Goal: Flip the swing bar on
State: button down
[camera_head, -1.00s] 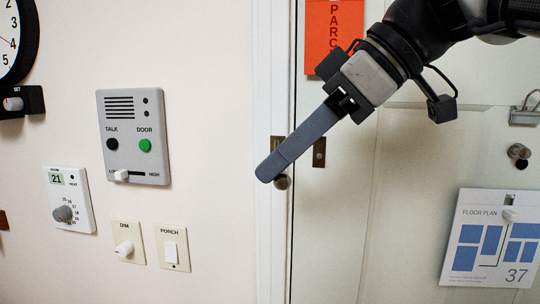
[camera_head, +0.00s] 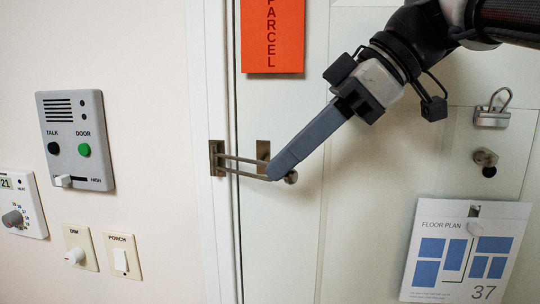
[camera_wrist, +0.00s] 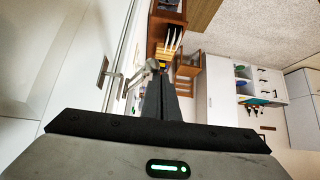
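The metal swing bar (camera_head: 240,170) is hinged at a plate (camera_head: 217,158) on the door frame. Its two rods reach right across the door gap to a round end knob (camera_head: 291,177), in front of the small plate (camera_head: 263,157) on the door. My gripper (camera_head: 276,172) has its dark fingers together, tips at the bar's end just left of the knob, hiding part of the rods. I cannot tell if they touch the bar. In the wrist view, the fingers (camera_wrist: 168,100) form one dark wedge, with the bar (camera_wrist: 118,77) to their left.
An orange parcel sign (camera_head: 272,35) hangs on the door above. A floor plan sheet (camera_head: 462,285), a padlock (camera_head: 492,115) and a doorknob (camera_head: 485,157) are on the right. An intercom panel (camera_head: 92,105) and switches are on the left wall.

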jog(key=shift+w+d+p, duration=0.4)
jog(key=shift+w+d, duration=0.35)
jog(key=shift+w, duration=0.2)
jog(key=shift+d, duration=0.1)
jog(key=p+v, duration=0.2)
jog(key=v, duration=0.9)
jog(key=shift+d+r, duration=0.2)
jog(key=shift+r, duration=0.15)
